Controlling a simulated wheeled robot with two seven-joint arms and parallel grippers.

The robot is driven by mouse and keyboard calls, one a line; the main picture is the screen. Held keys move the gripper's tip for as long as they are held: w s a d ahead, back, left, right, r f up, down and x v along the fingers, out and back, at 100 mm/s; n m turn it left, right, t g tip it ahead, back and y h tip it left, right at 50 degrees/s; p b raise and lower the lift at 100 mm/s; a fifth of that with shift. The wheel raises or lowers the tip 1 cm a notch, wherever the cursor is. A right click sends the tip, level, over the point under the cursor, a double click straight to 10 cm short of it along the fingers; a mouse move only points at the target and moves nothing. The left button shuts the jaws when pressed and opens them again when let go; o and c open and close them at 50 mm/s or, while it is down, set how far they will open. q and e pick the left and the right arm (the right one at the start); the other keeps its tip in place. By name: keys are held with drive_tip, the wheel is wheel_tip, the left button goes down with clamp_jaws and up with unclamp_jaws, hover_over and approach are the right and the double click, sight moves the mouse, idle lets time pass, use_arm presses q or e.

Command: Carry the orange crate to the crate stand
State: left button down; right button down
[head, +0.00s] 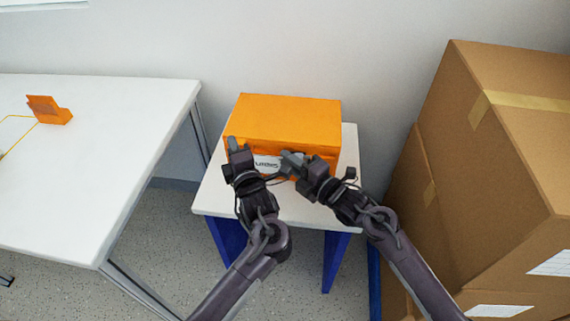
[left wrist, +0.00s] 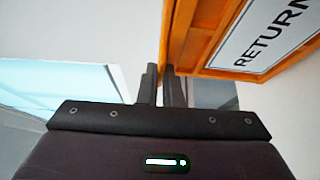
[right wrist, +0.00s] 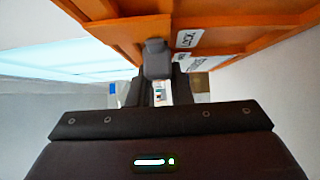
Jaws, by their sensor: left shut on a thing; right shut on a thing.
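The orange crate (head: 290,110) is over the white top of the crate stand (head: 348,190), which has blue legs; I cannot tell whether it rests fully on it. A white label is on the crate's front. My left gripper (head: 234,147) is shut on the crate at its front left. In the left wrist view the crate wall (left wrist: 205,35) runs up from the fingers (left wrist: 163,85). My right gripper (head: 290,162) is shut at the crate's front, right of the label's middle. The crate's underside or wall (right wrist: 110,35) fills the top of the right wrist view; the exact grip is partly hidden.
A white table (head: 90,170) stands at the left with a small orange holder (head: 49,110) and a yellow line on it. Large cardboard boxes (head: 500,150) are stacked close to the right of the stand. A plain wall is behind. Grey floor shows between table and stand.

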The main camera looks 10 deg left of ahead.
use_arm(q)
drive_tip(key=c, duration=1.8)
unclamp_jaws()
drive_tip(key=shift+c, duration=0.2)
use_arm(e)
drive_tip(key=c, duration=1.6)
unclamp_jaws()
drive_tip(key=shift+r, duration=0.1)
use_arm(q)
drive_tip(key=shift+o, duration=1.2)
drive_tip(key=shift+r, duration=0.1)
use_arm(e)
drive_tip(key=shift+o, duration=1.4)
drive_tip(key=shift+s+d, duration=0.1)
use_arm(q)
drive_tip(key=v, duration=1.2)
use_arm(e)
drive_tip(key=v, duration=0.7)
drive_tip(key=shift+s+d, duration=0.1)
